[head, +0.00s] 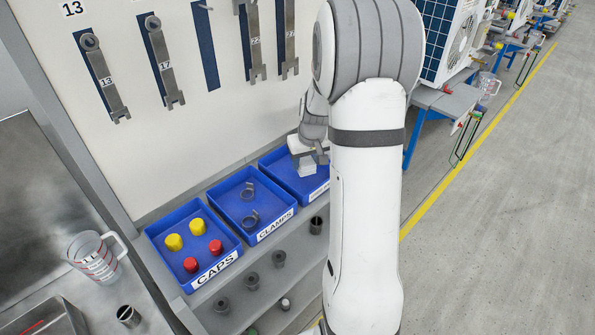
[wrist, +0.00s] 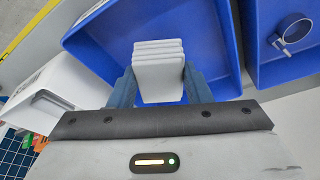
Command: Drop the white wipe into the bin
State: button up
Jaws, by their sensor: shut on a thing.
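My gripper (wrist: 160,82) is shut on the white wipe (wrist: 158,60), a pale block with several layered edges, one finger on either side. In the head view my gripper (head: 308,157) is at the right-hand blue tray (head: 275,166), with the wipe (head: 307,170) below its fingers. The wipe is over or inside that tray; I cannot tell if it touches the floor of it. The tray's label is partly hidden by my arm. I cannot identify a waste bin with certainty in either view.
Beside it are a blue tray labelled CLAMPS (head: 232,216) with grey clamps and one labelled CAPS (head: 170,264) with red and yellow caps. Wrenches hang on the panel (head: 150,130) behind. A measuring jug (head: 95,258) stands at left. The floor (head: 500,200) at right is clear.

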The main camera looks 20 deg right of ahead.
jog(key=o, duration=1.2)
jog(key=shift+r, duration=0.1)
jog(key=shift+b+v, duration=0.7)
jog(key=shift+v, duration=3.15)
jog(key=shift+n, duration=0.4)
jog(key=s+a+r, duration=0.1)
jog(key=s+a, duration=0.4)
jog(key=s, duration=0.3)
jog(key=s+a+r, duration=0.2)
jog(key=s+a, duration=0.3)
jog(key=s, duration=0.2)
jog(key=s+a+r, duration=0.2)
jog(key=s+a, duration=0.3)
jog(key=s, duration=0.3)
jog(key=shift+s+a+r, duration=0.2)
jog(key=shift+s+a, duration=0.1)
jog(key=shift+a, duration=0.1)
